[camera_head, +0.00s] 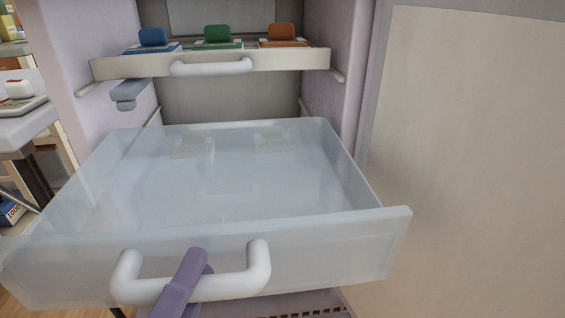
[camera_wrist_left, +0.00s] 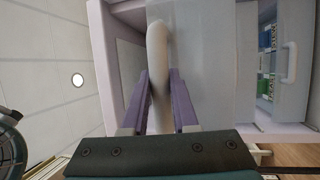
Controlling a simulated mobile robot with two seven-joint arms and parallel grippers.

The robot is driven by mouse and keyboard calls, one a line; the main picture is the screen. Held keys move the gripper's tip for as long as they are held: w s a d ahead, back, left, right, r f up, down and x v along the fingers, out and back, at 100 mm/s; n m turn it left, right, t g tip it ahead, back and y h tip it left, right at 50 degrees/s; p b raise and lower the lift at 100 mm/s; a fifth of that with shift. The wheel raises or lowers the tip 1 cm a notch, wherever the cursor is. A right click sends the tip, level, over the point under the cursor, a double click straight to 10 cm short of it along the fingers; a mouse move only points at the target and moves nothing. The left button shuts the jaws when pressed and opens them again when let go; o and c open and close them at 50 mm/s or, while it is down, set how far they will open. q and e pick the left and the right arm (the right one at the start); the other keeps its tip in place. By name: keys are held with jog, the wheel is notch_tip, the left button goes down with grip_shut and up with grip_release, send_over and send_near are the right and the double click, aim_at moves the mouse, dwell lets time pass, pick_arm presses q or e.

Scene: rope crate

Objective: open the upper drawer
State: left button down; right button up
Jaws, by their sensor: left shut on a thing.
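A translucent pale drawer (camera_head: 335,240) stands far out of its cabinet, and its inside looks mostly empty. Its white bar handle (camera_head: 258,268) is on the front panel. My left gripper (camera_head: 188,280), with purple fingers, is shut on this handle, left of its middle. In the left wrist view the handle (camera_wrist_left: 158,40) runs between the two purple fingers of my left gripper (camera_wrist_left: 161,88). The left fingers partly hide the handle. My right gripper is not in view.
A shallow tray (camera_head: 295,60) with a white handle sits above, carrying a blue, a green and an orange block. A pale panel (camera_head: 470,150) stands at right. Another handle (camera_wrist_left: 290,62) shows in the wrist view on a translucent front. A side table (camera_head: 25,125) is at left.

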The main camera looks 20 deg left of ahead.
pick_arm(q)
jog(key=shift+s+d+r, duration=0.1)
jog(key=shift+s+d, duration=0.3)
jog(key=shift+s, duration=0.15)
jog(key=c, duration=0.7)
grip_release()
jog(key=shift+s, duration=0.1)
jog(key=v, duration=1)
jog(key=shift+a+b, duration=0.1)
jog(key=shift+b, duration=0.25)
